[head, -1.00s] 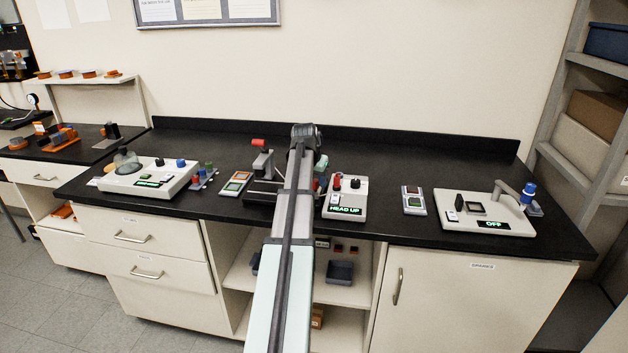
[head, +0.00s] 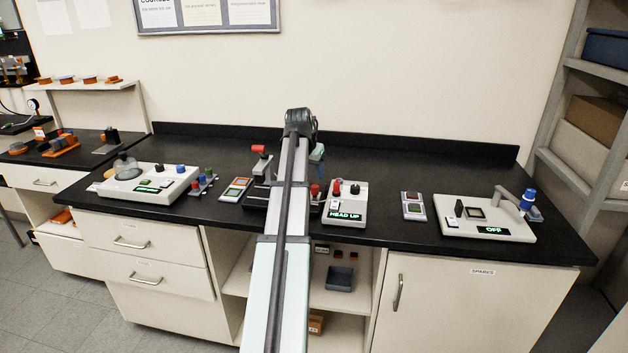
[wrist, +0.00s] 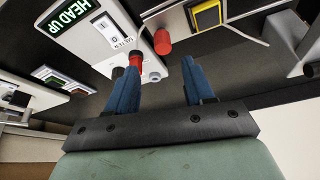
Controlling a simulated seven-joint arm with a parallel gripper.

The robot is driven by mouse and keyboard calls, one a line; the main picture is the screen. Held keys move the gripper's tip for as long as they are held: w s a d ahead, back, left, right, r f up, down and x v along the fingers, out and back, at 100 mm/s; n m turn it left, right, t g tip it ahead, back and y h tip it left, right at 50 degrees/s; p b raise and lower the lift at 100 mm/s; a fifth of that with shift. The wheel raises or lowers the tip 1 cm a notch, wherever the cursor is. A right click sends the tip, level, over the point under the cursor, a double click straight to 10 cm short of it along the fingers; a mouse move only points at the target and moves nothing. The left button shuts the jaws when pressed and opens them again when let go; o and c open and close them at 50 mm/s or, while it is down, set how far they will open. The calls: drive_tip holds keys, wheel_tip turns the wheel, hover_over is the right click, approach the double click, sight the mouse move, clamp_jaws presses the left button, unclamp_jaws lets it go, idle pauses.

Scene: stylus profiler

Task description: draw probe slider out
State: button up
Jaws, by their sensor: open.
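The stylus profiler (head: 256,196) stands mid-bench in the head view, mostly hidden behind my arm, with a red-topped lever (head: 259,150) at its left. A red knob (head: 315,190) shows between my arm and the HEAD UP control box (head: 344,214). In the wrist view a red cylinder (wrist: 162,42) lies beyond my fingertips, between their lines. I cannot tell for certain whether it is the probe slider's knob. My gripper (wrist: 160,68) is open and empty, its blue fingers apart. The left fingertip is close to the control box's red knob (wrist: 136,60); contact is unclear.
The control box (wrist: 95,35) fills the upper left of the wrist view. A yellow-framed plate (wrist: 207,14) is at the top. A white console (head: 150,183) stands at left and another reading OFF (head: 484,220) at right. Sample plates (head: 413,205) lie between; the back bench is clear.

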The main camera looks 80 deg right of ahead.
drive_tip(key=v, duration=0.6)
drive_tip(key=shift+w+a, duration=0.1)
idle(0.7)
